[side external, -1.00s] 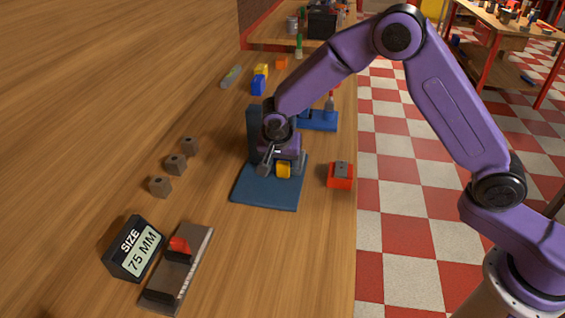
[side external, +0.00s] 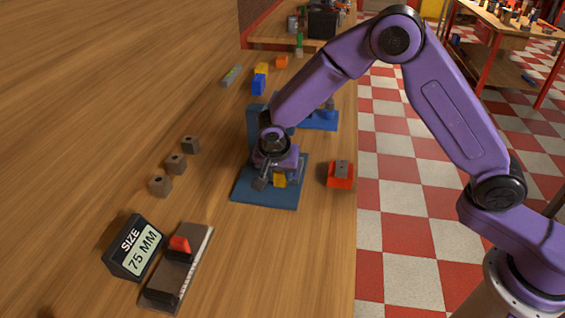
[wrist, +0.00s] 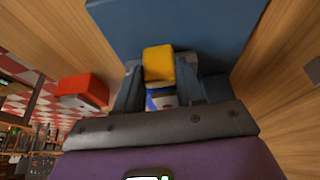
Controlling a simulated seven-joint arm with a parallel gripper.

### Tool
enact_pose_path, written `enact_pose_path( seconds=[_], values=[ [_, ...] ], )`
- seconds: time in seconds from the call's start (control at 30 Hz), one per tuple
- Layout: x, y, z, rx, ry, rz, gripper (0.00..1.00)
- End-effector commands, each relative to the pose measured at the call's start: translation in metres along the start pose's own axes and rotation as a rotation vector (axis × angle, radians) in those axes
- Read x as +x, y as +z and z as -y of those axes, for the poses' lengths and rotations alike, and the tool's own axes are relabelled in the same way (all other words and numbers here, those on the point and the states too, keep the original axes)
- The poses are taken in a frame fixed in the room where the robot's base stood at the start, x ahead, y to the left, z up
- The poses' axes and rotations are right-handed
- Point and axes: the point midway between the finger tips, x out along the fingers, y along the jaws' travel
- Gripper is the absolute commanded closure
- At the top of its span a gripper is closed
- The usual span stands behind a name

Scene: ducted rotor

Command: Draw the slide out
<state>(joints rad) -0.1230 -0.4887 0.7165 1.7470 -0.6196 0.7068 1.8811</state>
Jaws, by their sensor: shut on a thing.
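My gripper (side external: 273,176) is over the dark blue base plate (side external: 265,199) of a fixture with an upright blue post behind it. It is shut on a yellow block (side external: 279,181), also seen in the wrist view (wrist: 158,64) between the two grey fingers (wrist: 158,78). A blue and white part (wrist: 161,99) shows below the yellow block in the wrist view. My gripper hides much of the fixture, so I cannot tell how the yellow block joins it. I cannot tell for certain which part is the slide.
A red block with a grey top (side external: 341,175) stands right of the plate. Several brown blocks (side external: 176,164) lie left. A "SIZE 75 MM" display (side external: 133,247) and a gauge with a red piece (side external: 175,270) are in front. Blue and yellow pieces (side external: 259,84) lie behind.

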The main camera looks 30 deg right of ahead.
Motion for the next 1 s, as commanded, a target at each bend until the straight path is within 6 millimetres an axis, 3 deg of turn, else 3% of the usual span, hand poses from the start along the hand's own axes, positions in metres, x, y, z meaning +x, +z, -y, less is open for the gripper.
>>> enact_pose_path(
  seconds=[0.1, 0.3, 0.67, 0.7, 0.73, 0.77, 1.0],
  values=[
    [-0.015, 0.034, 0.001, -0.009, -0.004, 0.001, 1.0],
    [-0.028, 0.065, 0.001, -0.004, -0.003, 0.001, 1.0],
    [-0.03, 0.072, 0.001, -0.003, -0.003, 0.002, 1.0],
    [-0.03, 0.072, 0.001, -0.003, -0.003, 0.002, 0.52],
    [-0.03, 0.072, 0.001, -0.004, -0.003, 0.002, 0.42],
    [-0.03, 0.072, 0.001, -0.004, -0.003, 0.002, 0.36],
    [-0.029, 0.069, 0.0, -0.002, -0.001, 0.001, 0.36]
  ],
)
